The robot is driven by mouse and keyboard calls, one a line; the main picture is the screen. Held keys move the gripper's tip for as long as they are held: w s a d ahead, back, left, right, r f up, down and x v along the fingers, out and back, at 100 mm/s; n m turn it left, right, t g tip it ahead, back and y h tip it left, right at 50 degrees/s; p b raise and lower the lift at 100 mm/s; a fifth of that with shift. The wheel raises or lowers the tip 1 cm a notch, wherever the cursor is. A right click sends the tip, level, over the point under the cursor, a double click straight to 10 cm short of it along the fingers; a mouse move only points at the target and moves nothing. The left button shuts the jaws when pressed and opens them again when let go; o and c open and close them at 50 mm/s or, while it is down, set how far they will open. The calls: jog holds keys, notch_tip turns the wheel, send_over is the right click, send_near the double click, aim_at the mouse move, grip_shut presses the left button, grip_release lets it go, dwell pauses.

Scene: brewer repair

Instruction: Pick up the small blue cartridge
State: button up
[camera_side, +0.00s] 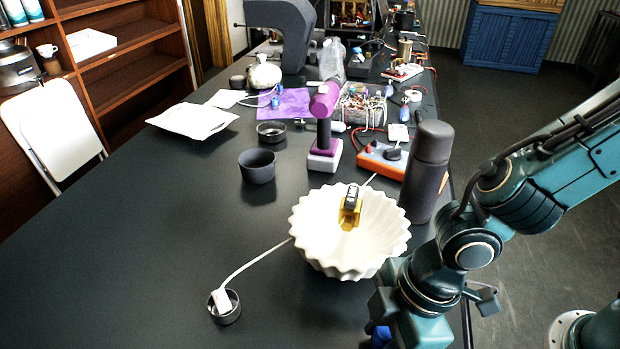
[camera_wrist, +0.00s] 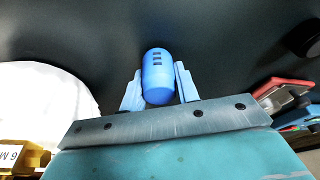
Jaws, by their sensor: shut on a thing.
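The small blue cartridge (camera_wrist: 158,78) is upright in the wrist view, a rounded cylinder with dark slots on its side. My gripper (camera_wrist: 159,88) has its two pale blue fingers on either side of it and is shut on it. In the side view, a bit of blue (camera_side: 380,337) shows below my wrist at the bottom edge, largely hidden by the arm. Whether the cartridge touches the table cannot be told.
A white fluted bowl (camera_side: 325,255) holding a yellow-and-black battery-like block (camera_side: 350,208) stands left of my gripper. A dark bottle (camera_side: 427,170) stands behind. A white cable ends in a small dark cup (camera_side: 232,312). The table's left front (camera_side: 120,270) is clear.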

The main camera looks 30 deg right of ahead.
aim_at(385, 330)
notch_tip(385, 330, up, 19)
dwell(0.6)
dwell(0.5)
